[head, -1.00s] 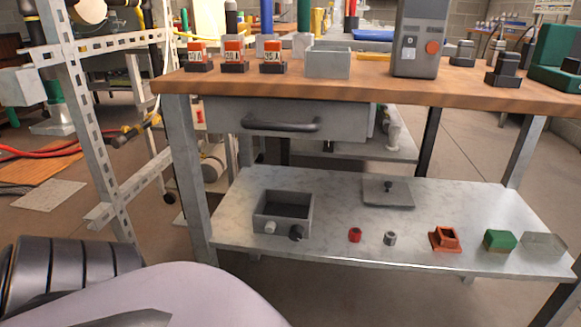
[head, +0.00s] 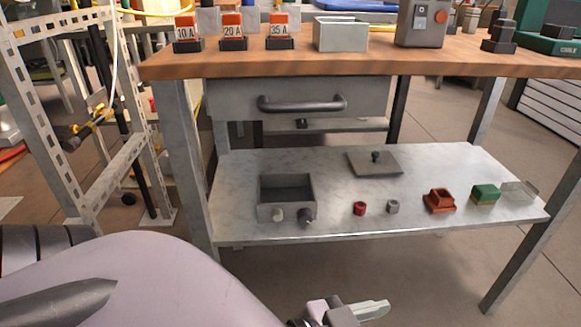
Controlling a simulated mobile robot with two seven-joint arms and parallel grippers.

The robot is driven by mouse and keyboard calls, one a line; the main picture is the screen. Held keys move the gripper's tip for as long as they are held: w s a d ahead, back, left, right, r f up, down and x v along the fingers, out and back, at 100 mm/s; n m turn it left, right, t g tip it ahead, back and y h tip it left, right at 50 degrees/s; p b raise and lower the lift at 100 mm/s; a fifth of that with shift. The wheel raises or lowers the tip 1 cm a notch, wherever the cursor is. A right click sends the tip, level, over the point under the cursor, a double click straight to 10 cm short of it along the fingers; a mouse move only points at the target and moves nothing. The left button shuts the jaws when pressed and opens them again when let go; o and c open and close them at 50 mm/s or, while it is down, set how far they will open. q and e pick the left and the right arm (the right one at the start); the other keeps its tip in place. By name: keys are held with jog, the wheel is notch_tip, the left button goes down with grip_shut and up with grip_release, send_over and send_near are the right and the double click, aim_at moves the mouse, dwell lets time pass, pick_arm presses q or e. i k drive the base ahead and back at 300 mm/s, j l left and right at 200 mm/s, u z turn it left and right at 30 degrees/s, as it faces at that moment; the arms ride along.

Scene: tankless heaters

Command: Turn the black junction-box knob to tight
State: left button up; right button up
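An open grey junction box (head: 287,187) sits on the left part of the lower metal shelf. On its front face are a white knob (head: 278,214) at the left and a black knob (head: 306,217) at the right corner. The black knob's markings are too small to read. My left arm comes in from the left, and part of my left gripper (head: 352,312) shows at the bottom edge. It is below and in front of the shelf, apart from the box. Its fingers are only partly visible, so its opening is unclear. My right gripper is not in view.
On the lower shelf (head: 400,219) are a flat grey lid (head: 375,165), a red ring (head: 359,208), a grey ring (head: 393,206), an orange block (head: 438,200) and a green block (head: 485,194). The wooden top (head: 330,64) and drawer (head: 300,101) overhang the box. A slotted metal frame (head: 50,120) stands left.

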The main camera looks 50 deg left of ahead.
aim_at(304, 215)
jog(key=k+j, duration=0.25)
jog(key=j, duration=0.2)
jog(key=k+j, duration=0.25)
jog(key=j, duration=0.2)
jog(key=k+j, duration=0.25)
jog(key=j, duration=0.65)
jog(key=i+j, duration=0.15)
jog(key=j, duration=0.3)
jog(key=z, duration=0.05)
